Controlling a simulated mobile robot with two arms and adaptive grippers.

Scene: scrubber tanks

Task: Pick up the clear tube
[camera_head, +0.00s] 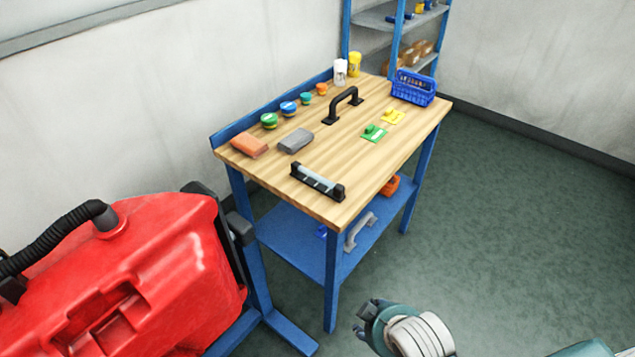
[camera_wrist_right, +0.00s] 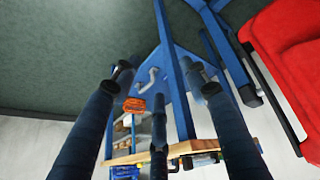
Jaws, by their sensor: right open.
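The clear tube (camera_head: 314,178) lies in a black holder (camera_head: 337,192) at the near edge of the wooden tabletop in the head view. The holder has raised ends, and the tube spans between them. My right gripper (camera_head: 367,313) is low in front of the workbench, below tabletop height and apart from the tube. In the right wrist view its dark fingers (camera_wrist_right: 165,82) are spread with nothing held between them. I cannot make out the tube clearly in that view. My left gripper is not in view.
The workbench (camera_head: 345,140) also bears a black handle (camera_head: 343,104), an orange block (camera_head: 249,146), a grey block (camera_head: 296,141), several round tins and a blue basket (camera_head: 413,88). A red tank (camera_head: 150,270) stands at left. The floor (camera_head: 500,220) at right is clear.

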